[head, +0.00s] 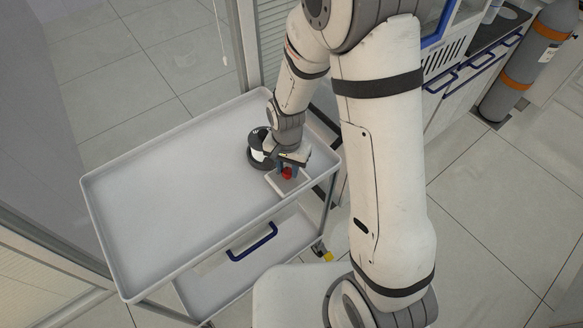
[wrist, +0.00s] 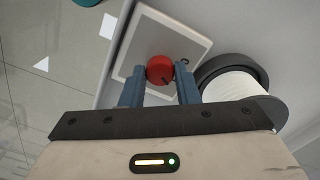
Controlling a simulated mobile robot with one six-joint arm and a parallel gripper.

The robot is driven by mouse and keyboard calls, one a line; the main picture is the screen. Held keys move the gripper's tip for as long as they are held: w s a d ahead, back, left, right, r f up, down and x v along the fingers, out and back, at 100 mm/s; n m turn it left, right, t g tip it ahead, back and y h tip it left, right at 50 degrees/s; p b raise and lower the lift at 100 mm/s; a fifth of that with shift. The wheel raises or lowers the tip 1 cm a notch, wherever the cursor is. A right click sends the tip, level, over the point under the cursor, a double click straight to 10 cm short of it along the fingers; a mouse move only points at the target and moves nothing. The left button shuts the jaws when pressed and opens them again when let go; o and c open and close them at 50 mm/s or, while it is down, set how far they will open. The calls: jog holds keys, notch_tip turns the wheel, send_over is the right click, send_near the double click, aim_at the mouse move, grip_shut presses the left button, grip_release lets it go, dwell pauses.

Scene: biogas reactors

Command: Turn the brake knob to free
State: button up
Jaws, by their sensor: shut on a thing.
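The red brake knob (wrist: 159,70) sits on a pale square plate (wrist: 188,37) in the wrist view. It also shows as a small red spot in the head view (head: 287,172), near the right end of the trolley. My gripper (wrist: 160,76) is at the knob, with its two blue fingers on either side of it and shut on it. In the head view my gripper (head: 288,168) reaches down over the plate. A dark mark shows on the knob's face; I cannot tell which setting it stands at.
A black spool with white winding (wrist: 245,85) stands right beside my gripper; the head view shows it too (head: 258,150). The trolley's grey top (head: 180,190) is otherwise bare. A gas cylinder (head: 530,62) stands at the far right.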

aim_at(288, 170)
jog(key=shift+w+r+m, duration=0.1)
jog(key=shift+w+m, duration=0.1)
jog(key=shift+m, duration=0.1)
jog(key=o, duration=1)
jog(key=shift+s, duration=0.1)
notch_tip(288, 170, up, 8)
jog(key=shift+f+b, duration=0.15)
jog(key=shift+b, duration=0.15)
jog(key=s+d+r+n+t, duration=0.1)
jog(key=s+d+r, duration=0.3)
jog(key=r, duration=0.1)
jog(key=s+d+r+n+t, duration=0.1)
jog(key=s+d+r+n, duration=0.1)
jog(key=s+d+r, duration=0.2)
jog(key=s+d+r+n+t, duration=0.1)
jog(key=s+d+r+n, duration=0.1)
jog(key=s+d+r, duration=0.3)
jog(key=shift+d+r, duration=0.35)
jog(key=shift+r, duration=0.25)
